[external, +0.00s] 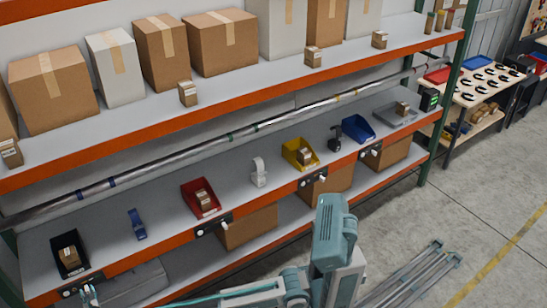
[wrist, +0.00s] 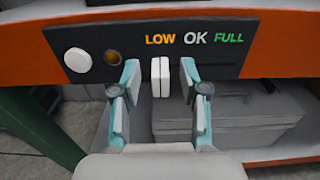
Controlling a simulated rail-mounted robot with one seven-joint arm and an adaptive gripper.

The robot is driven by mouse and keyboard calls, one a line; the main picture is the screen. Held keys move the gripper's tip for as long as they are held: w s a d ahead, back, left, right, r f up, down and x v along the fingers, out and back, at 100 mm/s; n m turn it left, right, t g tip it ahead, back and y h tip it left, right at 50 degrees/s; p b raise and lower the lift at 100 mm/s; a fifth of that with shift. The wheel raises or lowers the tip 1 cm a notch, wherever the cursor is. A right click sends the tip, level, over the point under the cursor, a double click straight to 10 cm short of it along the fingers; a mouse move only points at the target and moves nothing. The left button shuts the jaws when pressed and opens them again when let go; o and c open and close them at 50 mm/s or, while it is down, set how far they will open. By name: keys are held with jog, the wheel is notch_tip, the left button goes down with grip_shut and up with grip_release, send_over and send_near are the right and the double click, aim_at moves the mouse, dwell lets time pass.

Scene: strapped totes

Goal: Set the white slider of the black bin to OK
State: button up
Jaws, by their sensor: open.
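The black bin (external: 68,254) stands at the left end of the lower shelf, with a small brown box in it. Its black panel (wrist: 215,57) is on the orange shelf edge and carries the labels LOW, OK and FULL. The white slider (wrist: 160,68) is upright under LOW, left of OK. My gripper (wrist: 159,80) is open, with one finger on each side of the slider and a gap to each. In the external view my gripper (external: 90,295) is at the shelf edge in front of the black bin.
A white round button (wrist: 78,60) and an amber lamp (wrist: 113,60) sit left of the slider. A green post (wrist: 40,130) stands at the lower left. A grey tote (wrist: 225,115) lies below the shelf edge. Red (external: 184,194) and yellow (external: 286,150) bins stand farther right.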

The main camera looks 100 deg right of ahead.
jog(key=shift+x, duration=0.85)
jog(key=shift+c, duration=0.2)
grip_shut()
